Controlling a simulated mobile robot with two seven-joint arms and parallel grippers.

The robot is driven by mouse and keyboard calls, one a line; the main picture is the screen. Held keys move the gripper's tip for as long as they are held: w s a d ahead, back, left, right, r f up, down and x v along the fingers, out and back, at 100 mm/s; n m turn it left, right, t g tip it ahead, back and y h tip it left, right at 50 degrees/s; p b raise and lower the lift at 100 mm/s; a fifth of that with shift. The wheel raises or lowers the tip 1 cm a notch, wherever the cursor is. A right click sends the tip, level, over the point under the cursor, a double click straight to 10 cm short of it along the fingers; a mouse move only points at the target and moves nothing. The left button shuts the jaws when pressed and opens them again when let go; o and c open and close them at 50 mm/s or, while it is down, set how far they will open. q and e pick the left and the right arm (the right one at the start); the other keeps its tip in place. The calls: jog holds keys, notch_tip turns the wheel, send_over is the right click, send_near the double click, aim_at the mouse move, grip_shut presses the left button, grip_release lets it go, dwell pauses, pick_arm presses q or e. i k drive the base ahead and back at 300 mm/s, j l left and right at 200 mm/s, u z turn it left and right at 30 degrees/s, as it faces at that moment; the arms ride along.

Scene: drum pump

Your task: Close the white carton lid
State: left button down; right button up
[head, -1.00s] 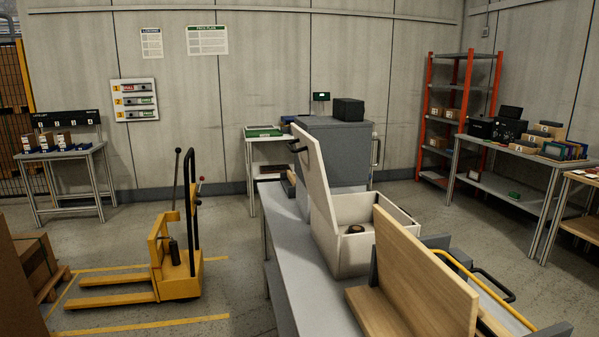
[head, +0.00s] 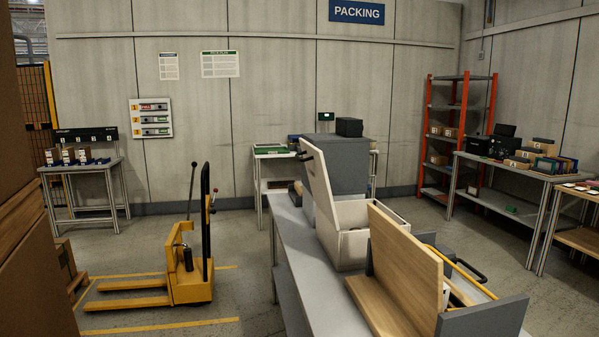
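The white carton (head: 347,247) stands on the long grey bench in the head view, right of centre. Its lid (head: 318,187) is open and stands up steeply at the carton's left side, tilted a little to the left. A dark handle (head: 305,156) sits near the lid's top edge. The carton's inside is partly hidden by a wooden board. Neither of my grippers shows in the head view.
A wooden board (head: 408,262) stands upright on the bench (head: 325,302) in front of the carton. A yellow pallet truck (head: 190,275) stands on the floor at left. Stacked brown boxes (head: 22,215) fill the left edge. Open floor lies between.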

aim_at(313, 158)
jog(key=k+z, duration=0.1)
jog(key=z, duration=1)
jog(key=i+j+z, duration=0.2)
jog(key=j+z, duration=0.25)
jog(key=j, duration=0.8)
jog(key=i, duration=0.05)
